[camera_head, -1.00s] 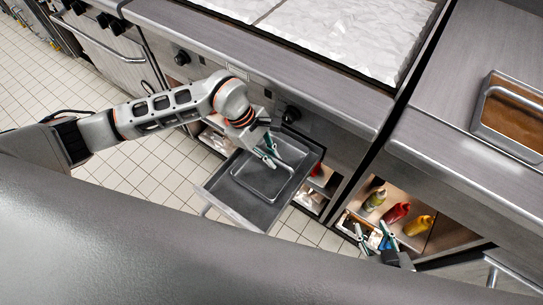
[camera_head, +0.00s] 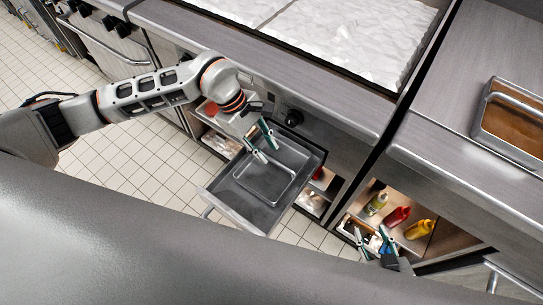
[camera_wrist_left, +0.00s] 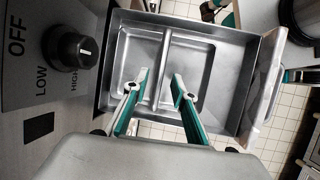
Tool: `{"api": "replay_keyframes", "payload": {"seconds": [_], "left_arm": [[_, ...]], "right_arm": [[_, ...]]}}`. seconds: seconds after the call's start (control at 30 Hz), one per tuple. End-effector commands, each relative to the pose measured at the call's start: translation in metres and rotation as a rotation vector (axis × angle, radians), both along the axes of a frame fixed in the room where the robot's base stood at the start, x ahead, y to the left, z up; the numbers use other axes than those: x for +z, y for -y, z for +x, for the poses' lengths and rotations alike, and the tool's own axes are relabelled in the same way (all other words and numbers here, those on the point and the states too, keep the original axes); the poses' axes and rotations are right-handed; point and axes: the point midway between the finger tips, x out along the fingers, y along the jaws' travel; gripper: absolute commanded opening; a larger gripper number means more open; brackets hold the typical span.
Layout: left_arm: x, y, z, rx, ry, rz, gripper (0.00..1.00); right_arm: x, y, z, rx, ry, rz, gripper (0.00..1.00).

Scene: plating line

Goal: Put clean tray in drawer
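The metal tray (camera_head: 266,181) lies inside the open grey drawer (camera_head: 225,190), toward the cabinet side. My right gripper (camera_head: 369,231) is open and empty, low in front of the lit shelf.
A burner knob (camera_head: 294,118) sits on the panel beside the drawer. Bottles, including a red one (camera_head: 398,215) and a yellow one (camera_head: 419,229), stand on the lit shelf (camera_head: 440,240). A pan with brown contents (camera_head: 515,118) rests on the right counter. Tiled floor is clear at left.

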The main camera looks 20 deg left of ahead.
Motion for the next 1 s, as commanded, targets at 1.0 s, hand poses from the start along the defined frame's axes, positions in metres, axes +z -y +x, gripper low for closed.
{"api": "replay_keyframes", "payload": {"seconds": [1.0], "left_arm": [[0.056,-0.025,0.000,-0.001,-0.001,-0.001,0.26]], "right_arm": [[0.001,-0.001,-0.003,0.000,-0.004,0.004,0.40]]}}
